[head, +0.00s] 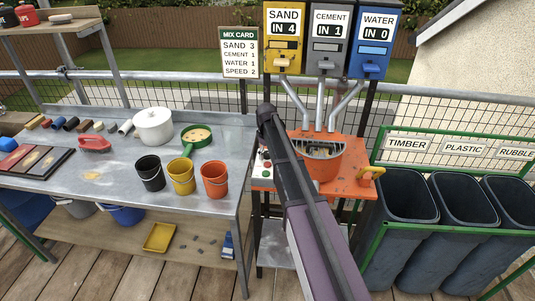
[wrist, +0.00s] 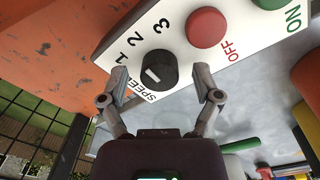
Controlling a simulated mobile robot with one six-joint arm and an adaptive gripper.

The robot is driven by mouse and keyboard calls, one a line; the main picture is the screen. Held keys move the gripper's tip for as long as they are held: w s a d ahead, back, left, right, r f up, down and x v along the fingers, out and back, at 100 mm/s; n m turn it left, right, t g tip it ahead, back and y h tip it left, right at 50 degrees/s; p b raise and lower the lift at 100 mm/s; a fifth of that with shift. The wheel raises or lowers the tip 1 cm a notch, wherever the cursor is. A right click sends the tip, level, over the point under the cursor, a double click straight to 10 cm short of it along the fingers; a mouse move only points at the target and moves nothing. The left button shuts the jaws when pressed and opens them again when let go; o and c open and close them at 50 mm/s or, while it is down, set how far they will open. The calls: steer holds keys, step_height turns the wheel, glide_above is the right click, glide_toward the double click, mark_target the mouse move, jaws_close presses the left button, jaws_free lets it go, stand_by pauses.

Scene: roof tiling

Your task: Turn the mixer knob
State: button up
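The black mixer knob (wrist: 159,69) sits on a white panel (wrist: 112,42) marked SPEED, with 1, 2 and 3 around it. Its short white mark lies on the side toward the word SPEED and the 1; the exact setting is hard to read. My gripper (wrist: 162,80) is open, with one fingertip on each side of the knob and gaps visible between. The mix card (head: 240,53) reads sand 3, cement 1, water 1, speed 2.
A red OFF button (wrist: 207,27) and a green ON button (wrist: 270,3) are close to the knob. Sand (head: 284,38), cement (head: 328,40) and water (head: 375,42) dispensers hang above. A metal bench (head: 120,180) with buckets stands left; dark bins (head: 405,205) stand right.

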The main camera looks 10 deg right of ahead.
jaws_close()
steer(key=shift+m, duration=0.4)
steer(key=m, duration=0.4)
steer(key=shift+m, duration=2.1)
steer(key=shift+o, duration=0.4)
jaws_free()
